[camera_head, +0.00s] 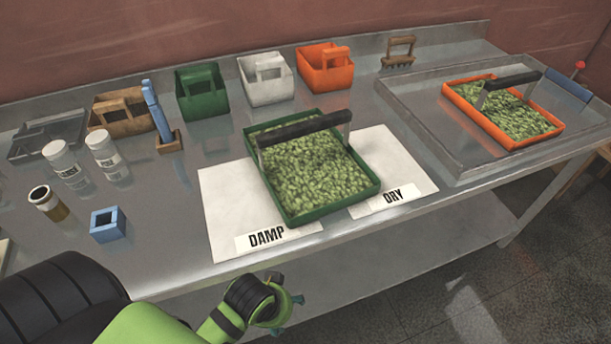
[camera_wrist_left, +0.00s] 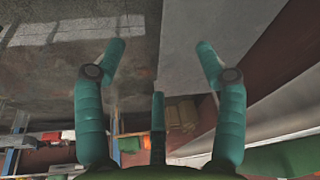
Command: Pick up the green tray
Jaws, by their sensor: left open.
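The green tray (camera_head: 376,186) is full of green, leafy-looking pieces and has a black bar handle (camera_head: 303,128) across it on metal posts. It lies on white sheets labelled DAMP (camera_head: 266,237) and DRY (camera_head: 393,196), across both, near the middle of the metal table. My left gripper (camera_head: 291,299) is in front of the table's front edge, below and apart from the tray. In the left wrist view its teal fingers (camera_wrist_left: 160,62) are spread with nothing between them. The green tray cannot be made out in that view. My right gripper is not in view.
An orange tray (camera_head: 553,133) with similar contents sits in a metal basin (camera_head: 425,118) at the right. Green (camera_head: 203,92), white (camera_head: 267,80) and orange (camera_head: 325,68) caddies stand along the back. Two white jars (camera_head: 105,152), a brown jar (camera_head: 47,202) and a blue box (camera_head: 107,225) stand left.

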